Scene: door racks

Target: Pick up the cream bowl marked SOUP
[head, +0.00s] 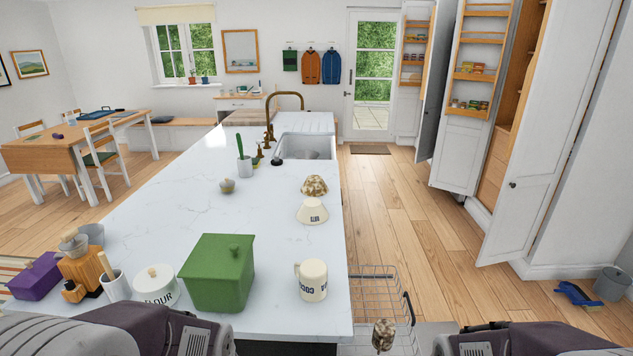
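A cream bowl (312,212) stands upside down on the white island, near its right edge. Its dark lettering looks inverted and is too small to read surely; it may say OATS rather than SOUP. I see no other plain cream bowl. A brown mottled bowl (314,186) lies just behind it, also upside down. My two arms show only as grey and dark links along the bottom edge, left and right. Neither gripper is in view, and nothing touches the cream bowl.
A cream lettered mug (312,281), green lidded box (218,273) and FLOUR jar (157,286) stand at the island's near end. A wire rack (374,285) with a mottled item (383,335) juts out right. Cupboard doors (560,120) stand open at right. The island's middle is mostly clear.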

